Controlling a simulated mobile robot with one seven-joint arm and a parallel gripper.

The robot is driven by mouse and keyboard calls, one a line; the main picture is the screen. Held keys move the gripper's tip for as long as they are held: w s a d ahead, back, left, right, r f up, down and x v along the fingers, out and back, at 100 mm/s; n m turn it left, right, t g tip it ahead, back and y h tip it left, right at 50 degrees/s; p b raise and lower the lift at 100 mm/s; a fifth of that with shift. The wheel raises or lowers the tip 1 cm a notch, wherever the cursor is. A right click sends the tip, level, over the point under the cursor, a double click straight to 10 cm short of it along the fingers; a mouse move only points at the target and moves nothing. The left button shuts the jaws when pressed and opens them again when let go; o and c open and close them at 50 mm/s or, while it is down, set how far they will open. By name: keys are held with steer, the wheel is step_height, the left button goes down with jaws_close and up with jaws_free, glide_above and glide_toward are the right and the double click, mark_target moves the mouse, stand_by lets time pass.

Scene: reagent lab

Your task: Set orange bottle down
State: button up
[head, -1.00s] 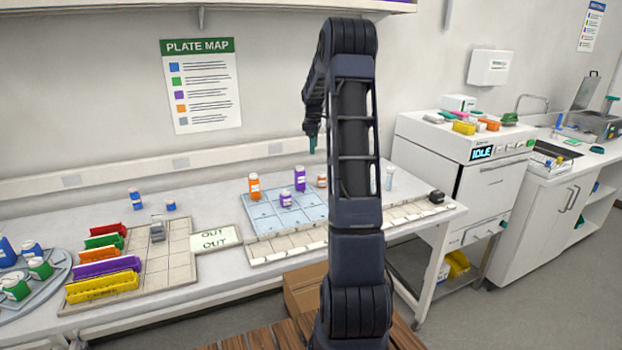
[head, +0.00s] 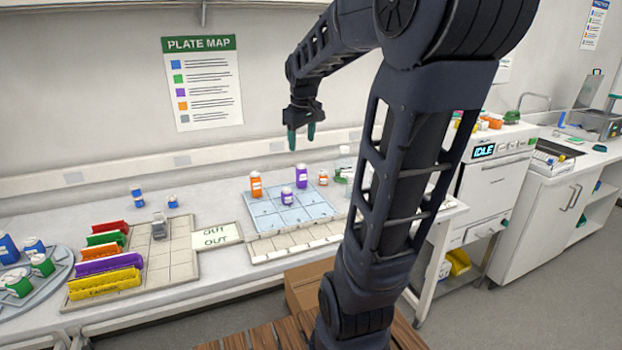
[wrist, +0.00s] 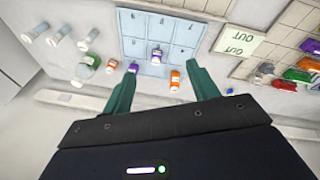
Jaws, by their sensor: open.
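My gripper (head: 301,140) is open and empty, raised above the back of the blue gridded mat (head: 262,224). A taller orange bottle with a white cap (head: 256,186) stands upright at the mat's back left. In the wrist view this orange bottle (wrist: 175,80) shows between the fingers, nearer the one on the right, and apart from them. A smaller orange bottle (head: 323,178) stands toward the back right. A tall purple bottle (head: 302,179) and a short purple bottle (head: 287,198) stand between them; the short one (wrist: 156,56) also shows in the wrist view.
A tiled strip (head: 295,242) runs along the mat's front. An OUT card (head: 216,235) and a tiled board with coloured racks (head: 105,282) lie left. Clear and green labware (head: 343,170) stands right of the mat, partly hidden by my arm. Several mat cells are bare.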

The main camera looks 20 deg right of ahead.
steer(key=s+a+f+m, duration=0.2)
steer(key=s, duration=0.6)
steer(key=s+a+f+m+t, duration=0.1)
steer(key=s+a+f+m, duration=0.1)
steer(key=s, duration=0.7)
steer(key=shift+s+a+f+y, duration=0.2)
steer(key=shift+s+f+y, duration=0.1)
steer(key=shift+y, duration=0.1)
